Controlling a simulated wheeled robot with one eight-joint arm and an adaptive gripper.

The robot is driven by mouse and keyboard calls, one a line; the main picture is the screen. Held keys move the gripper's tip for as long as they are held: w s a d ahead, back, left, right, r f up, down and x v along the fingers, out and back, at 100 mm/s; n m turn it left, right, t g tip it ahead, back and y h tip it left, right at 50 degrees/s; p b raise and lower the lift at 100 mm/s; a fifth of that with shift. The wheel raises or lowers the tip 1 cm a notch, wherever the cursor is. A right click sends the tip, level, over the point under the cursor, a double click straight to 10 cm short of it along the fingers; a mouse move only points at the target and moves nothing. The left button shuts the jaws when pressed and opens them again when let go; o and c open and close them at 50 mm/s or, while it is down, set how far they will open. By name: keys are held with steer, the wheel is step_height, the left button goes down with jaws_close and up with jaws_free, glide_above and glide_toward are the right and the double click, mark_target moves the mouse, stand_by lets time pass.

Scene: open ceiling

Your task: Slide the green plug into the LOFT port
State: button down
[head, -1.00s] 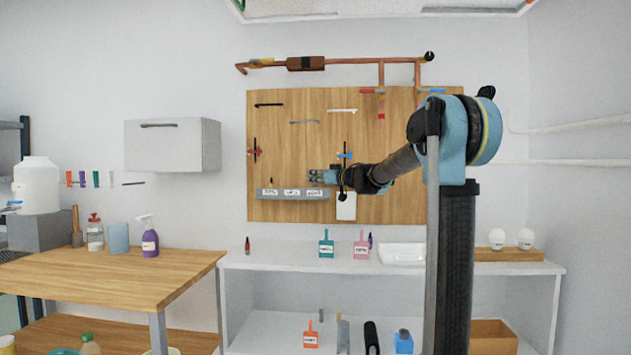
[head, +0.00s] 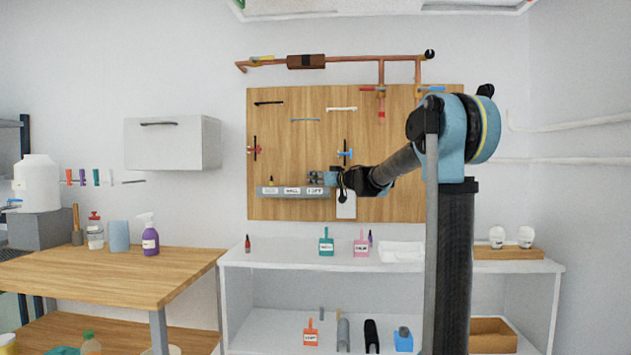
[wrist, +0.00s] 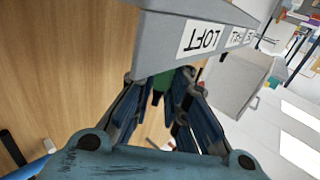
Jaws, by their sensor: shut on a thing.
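The grey port strip (head: 290,195) is fixed along the lower part of the wooden board, with several white labels on its front. The LOFT label (head: 315,190) is at its right end and shows upside down in the wrist view (wrist: 202,38). My gripper (head: 318,178) is at the strip's right end, just above the LOFT label. In the wrist view my gripper (wrist: 162,88) is shut on the green plug (wrist: 159,83), close by the strip's edge near LOFT. The strip and fingers hide most of the plug and the port opening. I cannot tell whether the plug is inside.
The wooden board (head: 400,135) carries valve handles and hooks, with a copper pipe above. A white switch box (head: 346,206) hangs just right of the strip. Below is a white shelf (head: 290,259) with tagged items. A wooden table (head: 110,270) stands left.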

steer(key=shift+f, duration=0.6)
steer(key=c, duration=1.5)
jaws_free()
steer(key=v, duration=1.2)
steer(key=shift+f, duration=0.1)
